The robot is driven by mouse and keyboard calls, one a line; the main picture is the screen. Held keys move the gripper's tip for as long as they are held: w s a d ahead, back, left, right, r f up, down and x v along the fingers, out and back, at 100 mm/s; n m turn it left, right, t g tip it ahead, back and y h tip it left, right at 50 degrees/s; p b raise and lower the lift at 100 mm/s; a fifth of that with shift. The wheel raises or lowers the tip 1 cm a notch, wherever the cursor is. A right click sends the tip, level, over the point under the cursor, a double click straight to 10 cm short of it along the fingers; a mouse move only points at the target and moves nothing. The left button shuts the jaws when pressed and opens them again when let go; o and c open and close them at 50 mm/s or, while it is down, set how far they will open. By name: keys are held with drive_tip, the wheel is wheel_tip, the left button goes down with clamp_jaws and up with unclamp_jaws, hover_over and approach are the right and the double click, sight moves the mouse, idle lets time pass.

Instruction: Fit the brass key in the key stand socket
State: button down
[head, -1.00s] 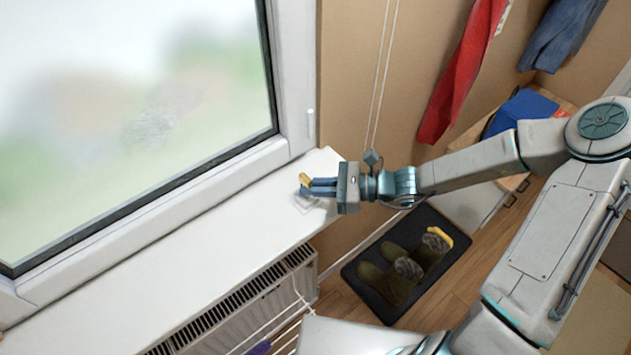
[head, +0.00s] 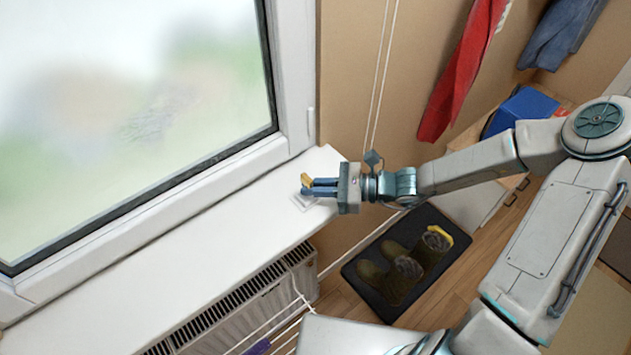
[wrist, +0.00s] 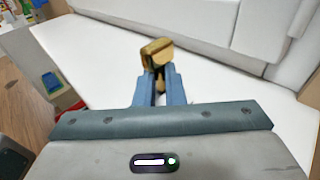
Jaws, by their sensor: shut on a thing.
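The brass key (head: 307,180) is held at the tips of my gripper (head: 313,187), over the far right end of the white window sill. In the wrist view, the key (wrist: 158,54) shows its broad brass part standing up above the blue fingers of my gripper (wrist: 156,88), with a narrower part between them. The key stand (head: 304,202) appears as a small pale square on the sill, just below and beside the fingertips. Its socket is hidden or too small to make out. I cannot tell whether the key touches the stand.
The white sill (head: 180,265) is clear to the left. The window frame (head: 296,110) rises close behind the key. A radiator (head: 240,308) is below the sill's front edge. Boots (head: 392,276) stand on a dark mat on the floor, and a red garment (head: 460,75) hangs at the back.

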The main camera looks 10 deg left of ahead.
drive_tip(key=shift+f+b, duration=0.35)
drive_tip(key=shift+f, duration=0.25)
drive_tip(key=shift+r, duration=0.15)
drive_tip(key=shift+r+p, duration=0.65)
drive_tip(key=shift+p, duration=0.1)
drive_tip(key=shift+p, duration=0.4)
idle(1.0)
drive_tip(key=shift+f+b, duration=0.6)
drive_tip(key=shift+f, duration=0.15)
drive_tip(key=c, duration=1.4)
unclamp_jaws()
drive_tip(key=shift+c, duration=0.2)
